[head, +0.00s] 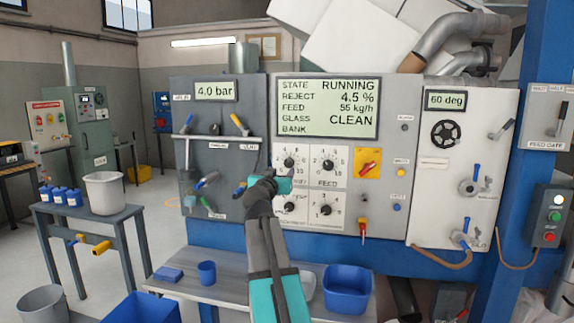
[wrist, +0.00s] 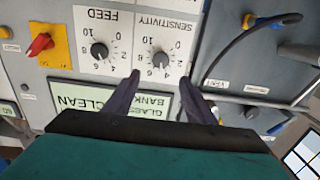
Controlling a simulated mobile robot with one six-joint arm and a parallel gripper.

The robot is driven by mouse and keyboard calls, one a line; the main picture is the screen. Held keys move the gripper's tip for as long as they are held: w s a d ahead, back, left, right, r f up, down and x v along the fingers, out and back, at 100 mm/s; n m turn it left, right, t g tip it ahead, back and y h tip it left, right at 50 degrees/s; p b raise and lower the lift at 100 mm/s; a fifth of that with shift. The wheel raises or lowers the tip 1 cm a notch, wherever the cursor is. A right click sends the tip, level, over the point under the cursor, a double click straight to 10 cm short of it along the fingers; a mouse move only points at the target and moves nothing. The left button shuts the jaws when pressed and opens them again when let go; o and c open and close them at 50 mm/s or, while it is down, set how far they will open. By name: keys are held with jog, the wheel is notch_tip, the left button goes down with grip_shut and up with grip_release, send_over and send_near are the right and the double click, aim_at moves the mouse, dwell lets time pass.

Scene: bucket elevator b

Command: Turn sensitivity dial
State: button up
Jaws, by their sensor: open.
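The sensitivity dial (wrist: 161,59) is a small black knob on a white plate marked 0 to 10. The wrist view shows it upside down. In the head view it is the upper left dial (head: 289,162) of the dial group, its label partly hidden by my arm. My gripper (wrist: 160,79) is open and empty. Its two dark fingers are spread, with their tips just short of the dial in the wrist view, one to each side. I see no contact with the knob. In the head view my gripper (head: 283,184) is in front of the dial group.
The feed dial (wrist: 99,50) is beside it, with a red rotary switch (head: 368,168) on a yellow plate farther right. A display (head: 328,108) sits above the dials. Levers and hose fittings (head: 205,182) stick out to the left. A bench with a blue bin (head: 347,287) stands below.

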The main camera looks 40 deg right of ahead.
aim_at(290, 163)
jog(key=shift+p+x, duration=1.45)
jog(key=shift+x, duration=4.3)
jog(key=c, duration=0.9)
jog(key=shift+a, duration=0.2)
jog(key=shift+c, duration=0.6)
jog(key=shift+d, duration=0.25)
jog(key=shift+f, duration=0.1)
jog(key=m+b, duration=0.2)
jog(key=b, duration=0.4)
jog(key=shift+f, duration=0.15)
jog(key=m+b, duration=0.3)
jog(key=b, duration=0.6)
jog(key=shift+s+d+m, duration=0.1)
jog(key=shift+m, duration=0.3)
jog(key=shift+s+r+m+b, duration=0.15)
jog(key=shift+m+b, duration=0.65)
jog(key=shift+b, duration=1)
